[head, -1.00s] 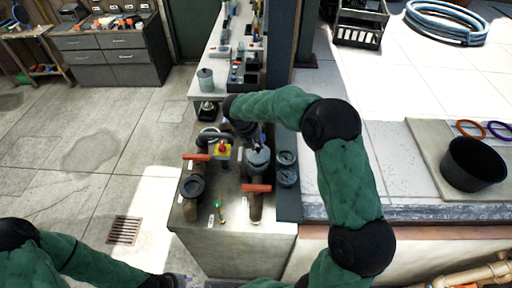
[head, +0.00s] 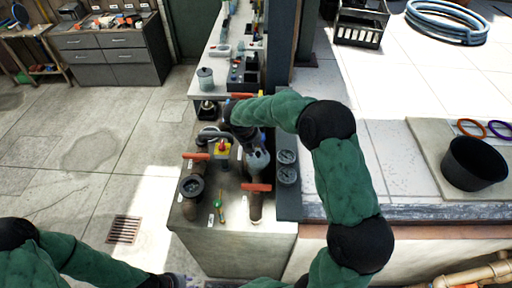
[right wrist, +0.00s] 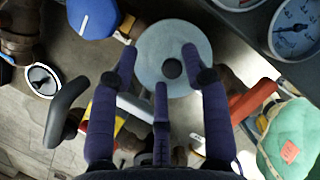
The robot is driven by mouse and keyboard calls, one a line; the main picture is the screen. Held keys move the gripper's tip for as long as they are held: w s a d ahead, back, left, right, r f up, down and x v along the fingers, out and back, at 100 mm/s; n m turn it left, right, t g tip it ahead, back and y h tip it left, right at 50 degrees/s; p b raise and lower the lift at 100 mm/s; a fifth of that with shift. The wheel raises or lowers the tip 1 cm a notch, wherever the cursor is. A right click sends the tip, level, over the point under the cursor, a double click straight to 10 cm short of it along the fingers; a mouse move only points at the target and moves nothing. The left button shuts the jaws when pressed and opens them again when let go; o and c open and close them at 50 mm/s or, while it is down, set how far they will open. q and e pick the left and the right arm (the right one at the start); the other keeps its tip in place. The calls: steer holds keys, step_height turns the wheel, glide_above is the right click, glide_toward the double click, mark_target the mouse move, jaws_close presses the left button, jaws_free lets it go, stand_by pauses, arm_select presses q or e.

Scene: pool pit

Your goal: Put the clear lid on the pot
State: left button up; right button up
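A pale, see-through-looking disc with a dark knob, which looks like the clear lid (right wrist: 151,62), lies under my right gripper (right wrist: 160,50) in the right wrist view. The fingers are open and spread over it; I cannot tell if they touch it. In the head view my right gripper (head: 258,156) hides most of the disc, above the right-hand pipe of the bench.
Red handles (head: 257,187) and a yellow box with a red button (head: 222,149) stand close to the right gripper. Two gauges (head: 287,157) are just to its right. A black bucket (head: 472,163) sits on the deck at right.

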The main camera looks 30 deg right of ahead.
steer(key=shift+r, duration=0.55)
steer(key=p+v, duration=0.1)
steer(key=v, duration=1)
steer(key=shift+a+r, duration=0.15)
steer(key=shift+r, duration=0.25)
steer(key=shift+o, duration=0.2)
steer(key=shift+f, duration=0.1)
